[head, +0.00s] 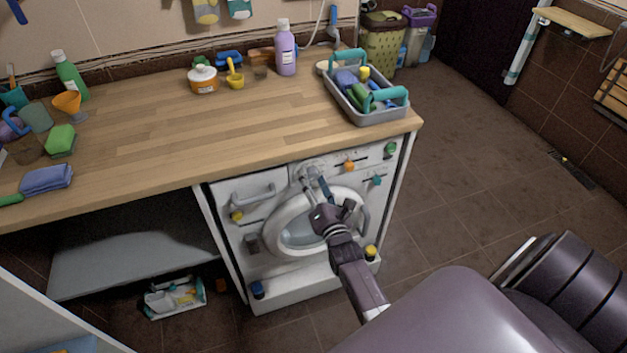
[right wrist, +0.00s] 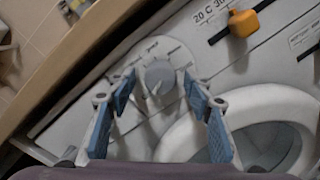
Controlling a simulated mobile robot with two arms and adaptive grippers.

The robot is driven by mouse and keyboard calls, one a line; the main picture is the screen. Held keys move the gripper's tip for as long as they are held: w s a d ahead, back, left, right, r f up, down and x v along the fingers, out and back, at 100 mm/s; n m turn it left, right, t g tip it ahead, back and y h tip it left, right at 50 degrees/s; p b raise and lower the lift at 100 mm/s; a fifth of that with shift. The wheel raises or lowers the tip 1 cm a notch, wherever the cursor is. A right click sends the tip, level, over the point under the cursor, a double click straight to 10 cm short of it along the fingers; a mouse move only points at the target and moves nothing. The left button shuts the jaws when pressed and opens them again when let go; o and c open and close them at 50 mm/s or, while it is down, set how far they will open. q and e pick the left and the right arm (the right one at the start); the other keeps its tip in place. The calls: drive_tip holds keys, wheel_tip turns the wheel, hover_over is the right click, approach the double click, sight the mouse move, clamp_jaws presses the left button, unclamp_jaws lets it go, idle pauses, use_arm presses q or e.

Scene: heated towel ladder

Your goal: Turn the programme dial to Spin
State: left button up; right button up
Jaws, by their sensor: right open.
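The programme dial (right wrist: 160,77) is a round grey knob on the white front panel of the washing machine (head: 232,195). Small labels ring it, too blurred to read, so I cannot tell its setting. In the head view the dial (head: 311,168) sits at the top middle of the panel, partly behind my gripper. My right gripper (head: 317,182) is open in front of it. In the right wrist view the blue-padded fingers of my right gripper (right wrist: 158,84) stand on either side of the dial; contact cannot be told. My left gripper is not in view.
An orange slider knob (right wrist: 243,23) sits right of the dial, with a teal knob (head: 377,181) beyond. The round door (head: 275,237) is below. The wooden worktop (head: 160,130) overhangs above, with a grey caddy (head: 367,117) at its right end.

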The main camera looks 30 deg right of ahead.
drive_tip(key=shift+c, duration=0.6)
drive_tip(key=c, duration=1)
drive_tip(key=shift+c, duration=0.2)
